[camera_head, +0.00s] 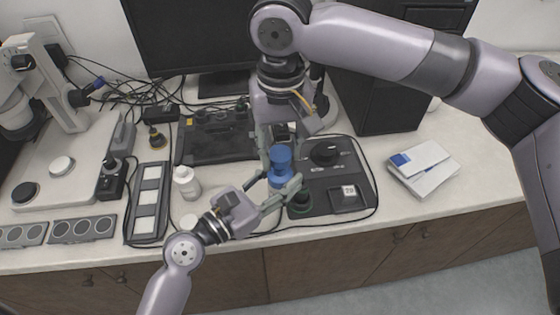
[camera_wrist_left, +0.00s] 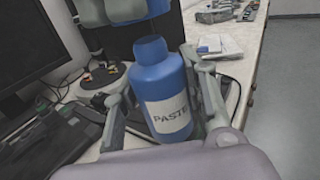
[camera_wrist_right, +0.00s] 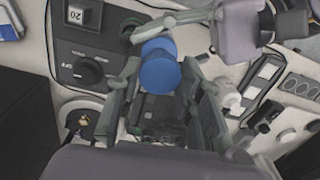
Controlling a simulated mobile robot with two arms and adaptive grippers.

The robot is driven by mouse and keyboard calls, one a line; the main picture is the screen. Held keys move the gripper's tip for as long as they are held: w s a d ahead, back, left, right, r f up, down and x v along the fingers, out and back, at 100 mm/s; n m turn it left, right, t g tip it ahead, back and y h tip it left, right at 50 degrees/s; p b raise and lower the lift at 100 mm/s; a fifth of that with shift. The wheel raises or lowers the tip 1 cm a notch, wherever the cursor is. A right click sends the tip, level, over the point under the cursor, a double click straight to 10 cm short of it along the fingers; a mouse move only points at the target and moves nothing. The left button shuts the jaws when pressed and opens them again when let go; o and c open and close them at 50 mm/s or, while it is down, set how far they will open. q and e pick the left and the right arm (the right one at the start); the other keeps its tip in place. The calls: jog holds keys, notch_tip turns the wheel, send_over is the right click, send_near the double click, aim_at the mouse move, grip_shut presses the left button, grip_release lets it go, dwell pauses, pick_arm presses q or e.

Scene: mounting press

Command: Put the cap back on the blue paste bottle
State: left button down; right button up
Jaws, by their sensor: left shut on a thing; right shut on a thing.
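The blue paste bottle (camera_wrist_left: 165,100), labelled PASTE, stands upright in the left wrist view with its neck uncovered. My left gripper (camera_head: 278,190) is shut around its body. The blue cap (camera_wrist_right: 160,77) is between the fingers of my right gripper (camera_wrist_right: 155,85), which is shut on it. In the head view the cap (camera_head: 281,154) is above the bottle (camera_head: 280,180). The left wrist view shows a gap between the cap's lower part and the neck. The right wrist view shows part of the bottle (camera_wrist_right: 157,46) beyond the cap, offset from it. The cap's underside is hidden.
A black device with a knob (camera_head: 325,153) and a small display (camera_head: 349,191) lies right of the bottle. A white bottle (camera_head: 187,183) stands to the left. White boxes (camera_head: 424,167) lie at the right. A monitor (camera_head: 190,35) stands behind. Bare counter shows at the front edge.

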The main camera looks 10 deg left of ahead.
aim_at(280, 182)
dwell(0.3)
jog(key=shift+f, duration=0.9)
jog(key=shift+f, duration=0.6)
jog(key=m, duration=0.5)
jog(key=shift+m, duration=0.4)
jog(key=m, duration=0.5)
jog(key=shift+a+m, duration=0.1)
jog(key=shift+m, duration=0.2)
jog(key=m, duration=0.9)
jog(key=shift+w, duration=0.1)
